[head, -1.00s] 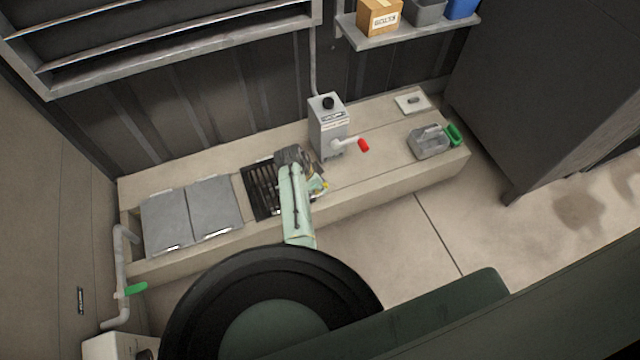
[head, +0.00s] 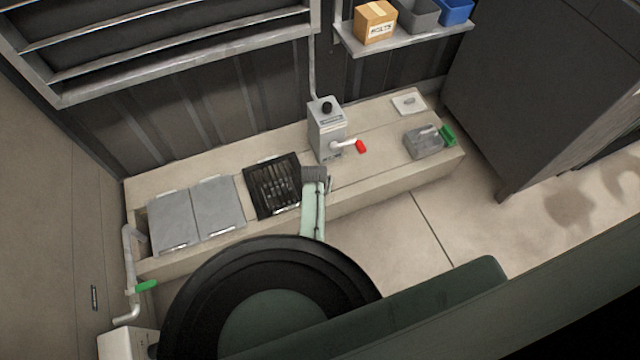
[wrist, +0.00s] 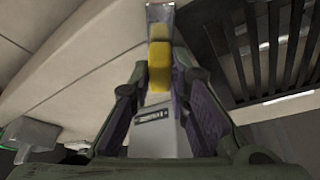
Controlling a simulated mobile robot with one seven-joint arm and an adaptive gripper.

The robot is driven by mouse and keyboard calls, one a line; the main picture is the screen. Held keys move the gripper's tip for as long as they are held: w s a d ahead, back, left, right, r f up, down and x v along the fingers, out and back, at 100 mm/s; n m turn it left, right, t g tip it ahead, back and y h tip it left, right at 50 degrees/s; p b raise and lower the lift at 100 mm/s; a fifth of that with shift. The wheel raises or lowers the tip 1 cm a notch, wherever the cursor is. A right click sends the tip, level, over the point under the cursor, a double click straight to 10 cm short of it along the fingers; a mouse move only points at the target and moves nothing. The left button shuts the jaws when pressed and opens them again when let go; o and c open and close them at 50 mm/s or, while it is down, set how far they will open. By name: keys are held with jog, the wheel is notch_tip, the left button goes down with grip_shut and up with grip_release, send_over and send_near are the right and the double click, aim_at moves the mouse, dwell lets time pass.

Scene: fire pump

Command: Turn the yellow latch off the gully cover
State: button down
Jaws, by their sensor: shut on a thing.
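The yellow latch (wrist: 159,66) shows in the wrist view between the fingertips of my gripper (wrist: 161,78), with a metal piece at its far end. The fingers close on it from both sides. In the head view the latch is hidden behind my arm and wrist. The gully cover (head: 273,187) is a black slotted grate set in the pale ledge, just left of my wrist. Its dark bars (wrist: 262,50) fill the upper right of the wrist view. I cannot tell whether the latch still overlaps the cover.
A grey box with a red-tipped lever (head: 327,130) stands close behind my wrist. Two grey plates (head: 197,215) lie left of the grate. A grey block with a green part (head: 425,142) sits at the ledge's right end. A shelf (head: 405,38) hangs above.

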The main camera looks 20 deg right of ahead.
jog(key=n+y, duration=0.1)
jog(key=n, duration=0.2)
jog(key=shift+d+n, duration=0.15)
jog(key=shift+n, duration=0.15)
jog(key=shift+n+t+y, duration=0.3)
jog(key=shift+n+y, duration=0.3)
jog(key=shift+n, duration=0.8)
jog(key=c, duration=1.5)
grip_release()
jog(key=v, duration=1.2)
jog(key=shift+d, duration=0.1)
